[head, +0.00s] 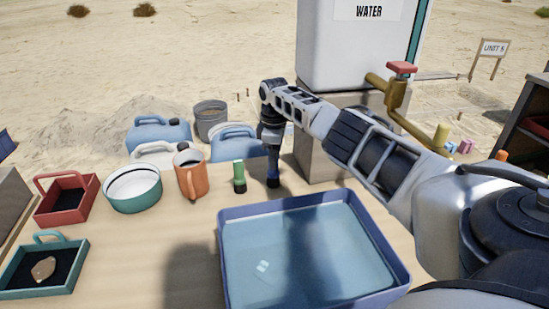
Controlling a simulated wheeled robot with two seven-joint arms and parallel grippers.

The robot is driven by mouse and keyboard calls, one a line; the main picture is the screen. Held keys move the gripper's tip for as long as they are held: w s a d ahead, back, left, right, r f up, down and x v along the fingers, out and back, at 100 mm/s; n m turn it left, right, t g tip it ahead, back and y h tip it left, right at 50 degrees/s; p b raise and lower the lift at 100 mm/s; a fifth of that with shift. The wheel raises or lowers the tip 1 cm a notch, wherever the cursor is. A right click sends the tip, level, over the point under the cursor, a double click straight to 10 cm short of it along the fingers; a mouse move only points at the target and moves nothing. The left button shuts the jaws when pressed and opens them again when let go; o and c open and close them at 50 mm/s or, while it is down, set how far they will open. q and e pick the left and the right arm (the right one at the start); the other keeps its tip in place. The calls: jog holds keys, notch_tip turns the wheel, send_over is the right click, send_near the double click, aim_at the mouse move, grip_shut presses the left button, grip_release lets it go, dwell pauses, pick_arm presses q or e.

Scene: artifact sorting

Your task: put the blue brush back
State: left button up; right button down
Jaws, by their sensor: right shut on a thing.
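My right gripper (272,150) points straight down at the far side of the table, left of the water tank. It is shut on the blue brush (273,181). Only the lower blue part of the brush shows, close to the table top behind the tray; whether it touches the table I cannot tell. A green brush (239,178) stands upright just to its left. My left gripper is out of view.
A blue tray of water (222,262) fills the front middle. An orange mug (192,174), a green-white bowl (133,188) and blue jugs (158,134) stand left. Red (67,198) and teal trays (43,265) lie far left. The water tank (345,45) stands behind.

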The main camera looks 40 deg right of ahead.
jog(key=shift+f, duration=0.1)
jog(key=c, duration=1.2)
grip_release()
jog(key=shift+o, duration=0.2)
notch_tip(320, 180, up, 12)
jog(key=p, duration=0.1)
